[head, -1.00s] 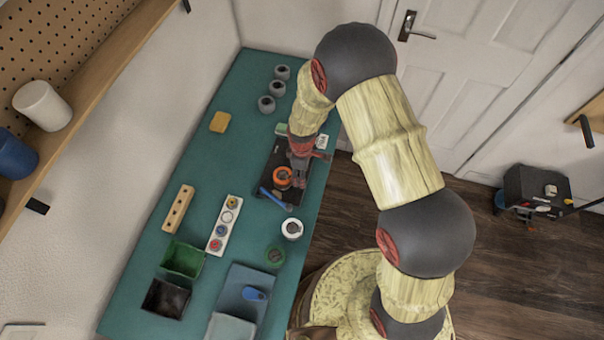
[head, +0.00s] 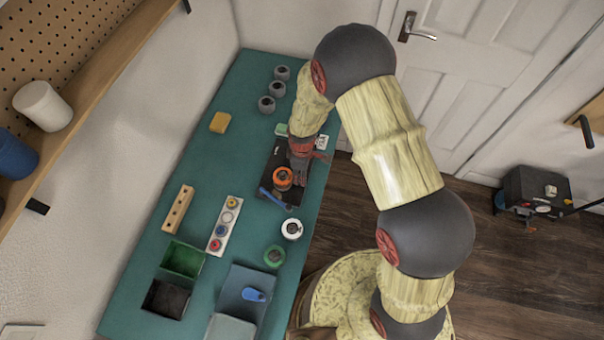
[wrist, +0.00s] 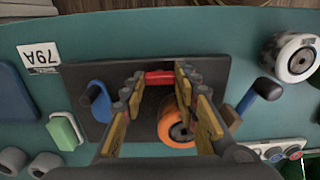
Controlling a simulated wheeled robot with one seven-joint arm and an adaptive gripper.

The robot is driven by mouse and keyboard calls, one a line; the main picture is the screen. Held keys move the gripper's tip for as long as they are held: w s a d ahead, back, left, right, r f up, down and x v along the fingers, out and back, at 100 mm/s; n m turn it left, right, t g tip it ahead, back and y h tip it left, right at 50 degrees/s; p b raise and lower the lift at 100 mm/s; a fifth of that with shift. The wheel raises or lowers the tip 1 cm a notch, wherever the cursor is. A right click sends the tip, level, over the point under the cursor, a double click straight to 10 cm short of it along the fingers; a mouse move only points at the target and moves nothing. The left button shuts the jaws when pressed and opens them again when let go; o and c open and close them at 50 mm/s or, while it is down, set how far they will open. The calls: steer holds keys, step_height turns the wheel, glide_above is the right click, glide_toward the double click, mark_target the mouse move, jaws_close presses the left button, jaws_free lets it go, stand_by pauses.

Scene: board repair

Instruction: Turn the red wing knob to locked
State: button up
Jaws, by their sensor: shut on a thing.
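The red wing knob (wrist: 160,77) sits on the black board (wrist: 215,70) in the wrist view, its red bar lying crosswise between my fingertips. My gripper (wrist: 160,75) is shut on it, with a yellow-lined finger at each end of the bar. In the head view my gripper (head: 299,167) is over the black board (head: 272,165) and hides the knob. I cannot read any locked mark or tell the knob's exact angle.
An orange ring part (wrist: 178,125) is close beside my right finger. A blue lever (wrist: 260,92) and a blue part with a dark handle (wrist: 97,103) flank the gripper. A white roll (head: 292,229), green roll (head: 275,256) and bins (head: 184,258) stand on the teal table.

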steer(key=shift+m, duration=0.3)
steer(key=shift+c, duration=0.4)
steer(key=m, duration=0.3)
steer(key=shift+m, duration=0.4)
steer(key=m, duration=0.4)
steer(key=shift+m, duration=0.3)
steer(key=m, duration=0.4)
steer(key=shift+b, duration=0.3)
steer(key=shift+m, duration=2.4)
steer(key=o, duration=1)
steer(key=shift+o, duration=0.6)
